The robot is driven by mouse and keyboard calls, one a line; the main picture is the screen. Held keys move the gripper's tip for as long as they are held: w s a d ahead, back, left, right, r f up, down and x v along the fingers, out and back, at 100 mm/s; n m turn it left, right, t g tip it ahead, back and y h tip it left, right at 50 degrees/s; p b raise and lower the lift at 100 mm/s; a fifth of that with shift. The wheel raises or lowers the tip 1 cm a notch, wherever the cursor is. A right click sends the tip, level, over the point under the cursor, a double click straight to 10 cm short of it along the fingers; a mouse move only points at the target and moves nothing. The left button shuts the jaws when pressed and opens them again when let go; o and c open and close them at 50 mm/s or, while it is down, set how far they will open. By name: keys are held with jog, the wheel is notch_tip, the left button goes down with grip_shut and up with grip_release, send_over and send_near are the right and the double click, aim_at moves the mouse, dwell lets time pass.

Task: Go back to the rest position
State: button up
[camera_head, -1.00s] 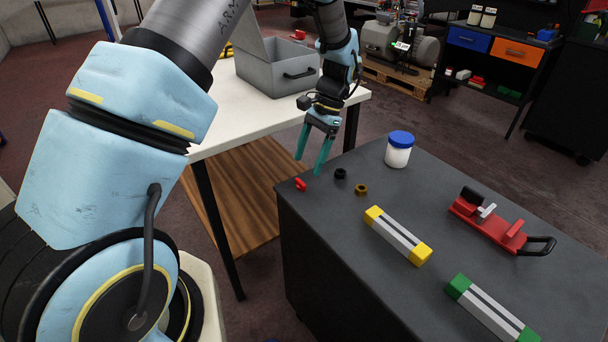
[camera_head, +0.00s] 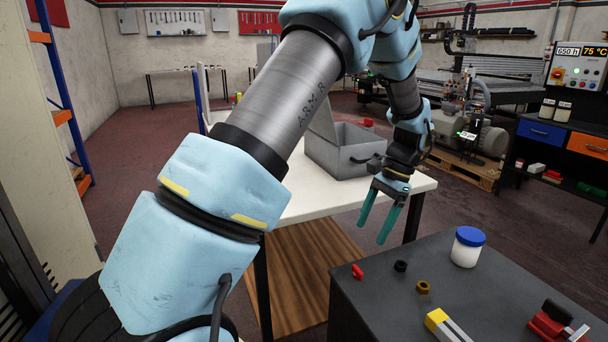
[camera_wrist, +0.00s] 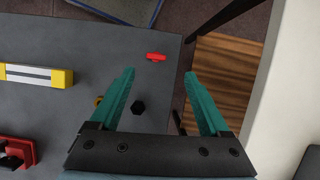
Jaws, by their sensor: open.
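My gripper (camera_head: 382,217) is open and empty, with its two teal fingers pointing down. In the head view it hangs in front of the white table, beyond the far left corner of the dark grey table (camera_head: 372,306). The red part (camera_wrist: 156,57) and the black nut (camera_wrist: 138,107) also show in the wrist view.
A white jar with a blue lid (camera_head: 467,248), a yellow-ended block (camera_head: 443,325) and a red clamp (camera_head: 560,326) stand on the dark table. A grey open box (camera_head: 343,150) sits on the white table (camera_head: 310,201) behind my gripper.

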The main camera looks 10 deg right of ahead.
jog(key=w+a+r+n+h, duration=0.1)
jog(key=a+r+n, duration=0.15)
jog(key=a, duration=0.45)
jog(key=a+r+n+h, duration=0.1)
jog(key=a+n+h, duration=0.15)
jog(key=a, duration=0.45)
jog(key=s+a+r+n+t, duration=0.1)
jog(key=s+a+n, duration=0.2)
jog(key=a, duration=0.5)
jog(key=s+a+n+t, duration=0.2)
jog(key=s+a+n, duration=0.2)
jog(key=a, duration=0.4)
jog(key=shift+s+a+r+n+h, duration=0.15)
jog(key=shift+s+r+n+h, duration=0.15)
jog(key=shift+r+n+h, duration=0.1)
jog(key=shift+c, duration=0.3)
